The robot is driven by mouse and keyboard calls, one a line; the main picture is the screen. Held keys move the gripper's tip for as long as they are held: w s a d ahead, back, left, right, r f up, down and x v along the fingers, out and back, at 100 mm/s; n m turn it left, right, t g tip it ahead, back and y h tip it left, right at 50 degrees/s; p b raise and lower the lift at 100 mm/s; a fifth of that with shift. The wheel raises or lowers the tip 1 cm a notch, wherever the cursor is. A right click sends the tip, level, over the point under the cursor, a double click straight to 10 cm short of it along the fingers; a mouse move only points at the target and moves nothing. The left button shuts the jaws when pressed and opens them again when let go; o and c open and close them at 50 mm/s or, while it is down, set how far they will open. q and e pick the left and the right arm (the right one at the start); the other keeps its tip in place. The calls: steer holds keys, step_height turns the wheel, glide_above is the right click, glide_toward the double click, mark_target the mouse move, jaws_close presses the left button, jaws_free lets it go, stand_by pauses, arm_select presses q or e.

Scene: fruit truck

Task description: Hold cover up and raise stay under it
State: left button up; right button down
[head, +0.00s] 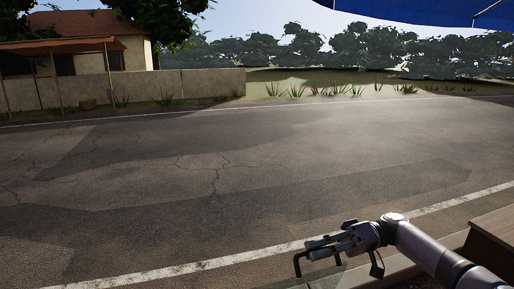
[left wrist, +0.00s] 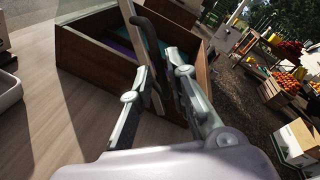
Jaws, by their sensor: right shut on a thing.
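In the head view my right gripper (head: 335,248) is low at the right of centre. It is shut on what looks like the cover's edge, with a black bracket shape at its tip. A pale, see-through pane (head: 334,277), likely the cover, shows only in part below it. In the left wrist view my left gripper (left wrist: 150,55) has its fingers apart. A slim wooden strip (left wrist: 150,72), likely the stay, rises between them beside a black curved bar. I cannot tell whether the fingers touch it. Behind stands an open wooden box (left wrist: 88,58) with purple and teal inside.
A wooden ledge (head: 495,228) is at the head view's lower right, beside the road (head: 215,160). A blue awning (head: 420,10) hangs overhead. In the left wrist view a pale tray (left wrist: 10,92) lies left, and fruit crates (left wrist: 278,88) and a white box (left wrist: 297,142) stand right.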

arm_select(q)
steer(key=v, duration=0.4)
steer(key=shift+s+a, duration=0.1)
steer(key=shift+a, duration=0.05)
steer(key=shift+o, duration=0.5)
